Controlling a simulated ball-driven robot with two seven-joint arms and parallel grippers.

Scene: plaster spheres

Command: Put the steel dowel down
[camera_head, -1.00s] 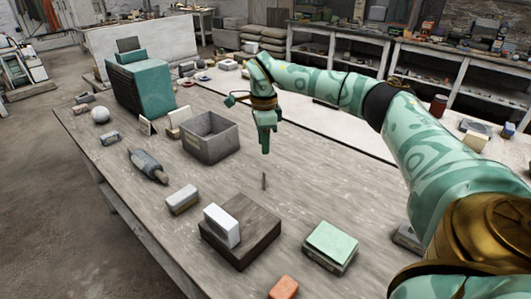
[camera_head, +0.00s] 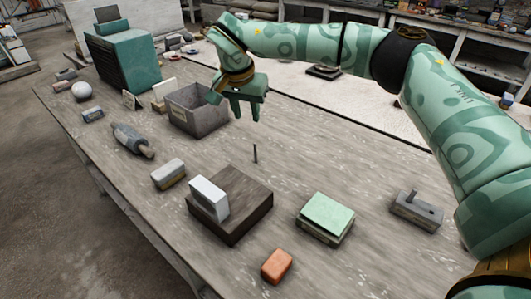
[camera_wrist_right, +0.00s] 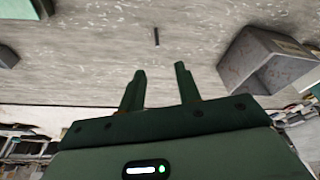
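The steel dowel (camera_head: 255,153) is a thin dark rod that appears to stand upright on the bare tabletop in the head view. It also shows as a short dark rod in the right wrist view (camera_wrist_right: 156,37), beyond the fingertips. My right gripper (camera_head: 246,116) is above the table, apart from the dowel and on its far side. Its two fingers are spread with nothing between them, as the right wrist view (camera_wrist_right: 160,68) shows. My left gripper is in neither view.
A grey open bin (camera_head: 197,115) stands close to the right gripper, at its left. A dark wood block (camera_head: 250,210) carrying a white block (camera_head: 209,199) lies nearer. A green-topped block (camera_head: 326,216) and orange block (camera_head: 277,266) are front right. Bare tabletop surrounds the dowel.

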